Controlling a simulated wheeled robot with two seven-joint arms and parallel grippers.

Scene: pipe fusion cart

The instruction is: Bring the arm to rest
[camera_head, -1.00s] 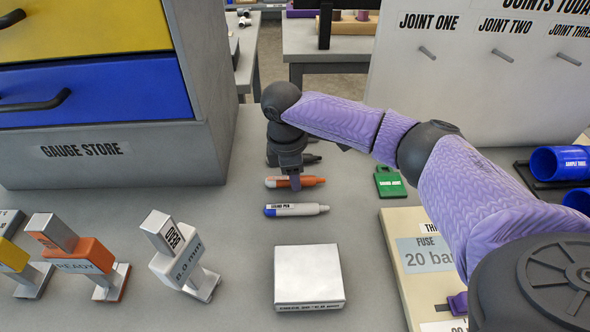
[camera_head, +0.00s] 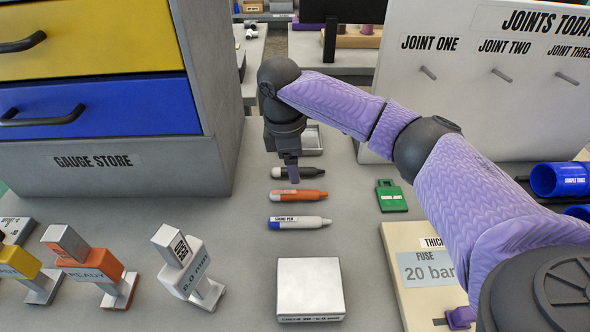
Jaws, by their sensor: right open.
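My right arm, with purple sleeves and black joints, reaches in from the right. Its gripper (camera_head: 292,174) points down above the row of pens, its fingertips by the left part of the black pen (camera_head: 312,172). It is open, and I see nothing held in it. An orange pen (camera_head: 302,197) and a grey pen with a blue end (camera_head: 304,222) lie nearer on the grey table, apart from the gripper. My left gripper is not in view.
The gauge store cabinet (camera_head: 150,168) stands at left. Gauge blocks, including an orange one (camera_head: 98,268), stand in front of it. A silver box (camera_head: 309,284), a green tag (camera_head: 391,196) and a cream fuse panel (camera_head: 404,240) lie nearer or right. A joints board (camera_head: 450,110) stands behind. A silver tray (camera_head: 313,139) sits behind the gripper.

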